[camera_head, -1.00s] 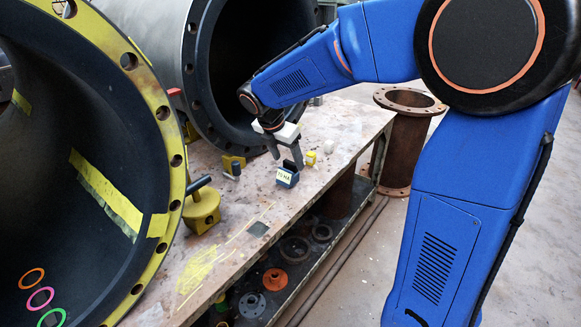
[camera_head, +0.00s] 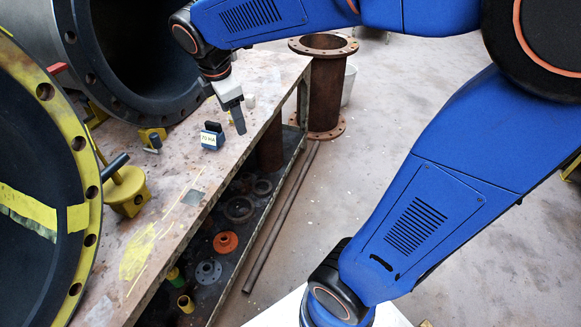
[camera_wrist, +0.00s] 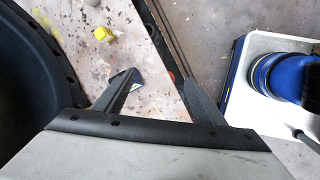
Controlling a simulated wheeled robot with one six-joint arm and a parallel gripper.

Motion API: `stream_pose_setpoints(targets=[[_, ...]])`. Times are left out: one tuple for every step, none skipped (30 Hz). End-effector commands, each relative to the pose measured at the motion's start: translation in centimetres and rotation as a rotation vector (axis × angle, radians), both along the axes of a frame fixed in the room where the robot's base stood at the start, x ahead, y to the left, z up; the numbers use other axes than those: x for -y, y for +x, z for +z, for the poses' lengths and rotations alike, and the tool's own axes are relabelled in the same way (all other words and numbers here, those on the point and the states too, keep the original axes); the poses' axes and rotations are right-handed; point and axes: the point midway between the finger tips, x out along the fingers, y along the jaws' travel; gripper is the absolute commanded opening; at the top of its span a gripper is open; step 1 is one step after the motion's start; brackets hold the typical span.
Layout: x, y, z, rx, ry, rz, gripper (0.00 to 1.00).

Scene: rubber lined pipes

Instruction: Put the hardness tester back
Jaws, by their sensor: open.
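A small blue block with a pale label reading like "70 HA" (camera_head: 212,141) stands on the bench, with a dark handle-like part on top. I cannot tell whether the hardness tester is this whole thing or only its dark top. My gripper (camera_head: 238,122) is open and apart from it, up and to its right in the head view. In the wrist view my gripper's fingers (camera_wrist: 163,80) are spread with nothing between them. The dark-topped block (camera_wrist: 124,78) shows there beside the left finger, which partly hides it.
The bench top (camera_head: 170,195) ends at a long edge, with a lower shelf holding rings and flanges (camera_head: 226,242). Large lined pipes (camera_head: 130,50) stand at left.

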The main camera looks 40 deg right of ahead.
Motion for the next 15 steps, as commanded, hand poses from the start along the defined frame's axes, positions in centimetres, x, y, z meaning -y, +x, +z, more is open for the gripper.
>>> stream_pose_setpoints(targets=[[0.7,-1.7,0.2,0.025,0.037,-0.082,0.64],[1.1,-2.6,0.2,0.041,0.06,-0.137,0.64],[1.4,-3.8,0.2,0.06,0.093,-0.208,0.64],[1.7,-4.7,0.2,0.074,0.117,-0.261,0.64],[2.0,-5.6,0.1,0.087,0.142,-0.316,0.64],[2.3,-6.7,0.0,0.105,0.174,-0.387,0.64],[2.5,-7.6,-0.1,0.117,0.198,-0.44,0.64],[2.7,-8.5,-0.2,0.129,0.224,-0.493,0.64],[3.0,-9.7,-0.4,0.146,0.256,-0.565,0.64],[3.1,-10.6,-0.5,0.157,0.281,-0.619,0.64],[3.3,-11.4,-0.7,0.168,0.305,-0.673,0.64],[3.5,-12.5,-1.0,0.184,0.34,-0.745,0.64],[3.6,-13.3,-1.2,0.195,0.366,-0.797,0.64],[3.7,-14.1,-1.4,0.205,0.39,-0.852,0.64],[3.8,-15.2,-1.8,0.218,0.425,-0.923,0.64]])
